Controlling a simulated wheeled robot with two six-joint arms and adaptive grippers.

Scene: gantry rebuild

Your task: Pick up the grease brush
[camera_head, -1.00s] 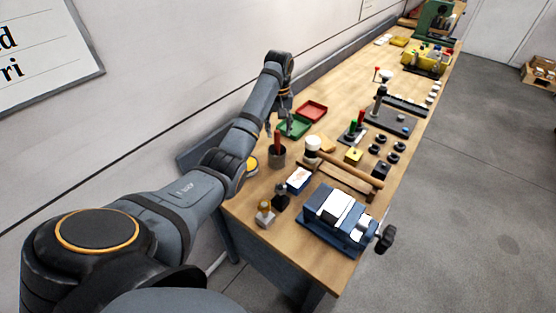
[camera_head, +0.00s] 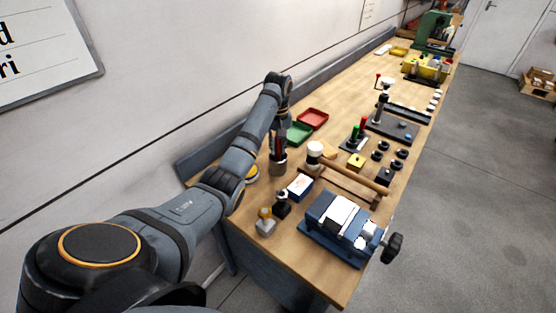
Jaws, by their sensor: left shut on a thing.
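The grease brush (camera_head: 277,149), seen as a red upright handle, stands in a dark grey cup (camera_head: 278,168) on the workbench. My left gripper (camera_head: 279,148) comes down over the cup and is shut on the brush's handle. The fingers cover most of the handle, and the brush's lower end is hidden in the cup. My right gripper is not in view.
A green tray (camera_head: 299,134) and a red tray (camera_head: 313,118) lie just behind the cup. A mallet (camera_head: 316,152) and a blue-and-white box (camera_head: 300,185) are to its right. A blue vise (camera_head: 338,224) sits at the near edge.

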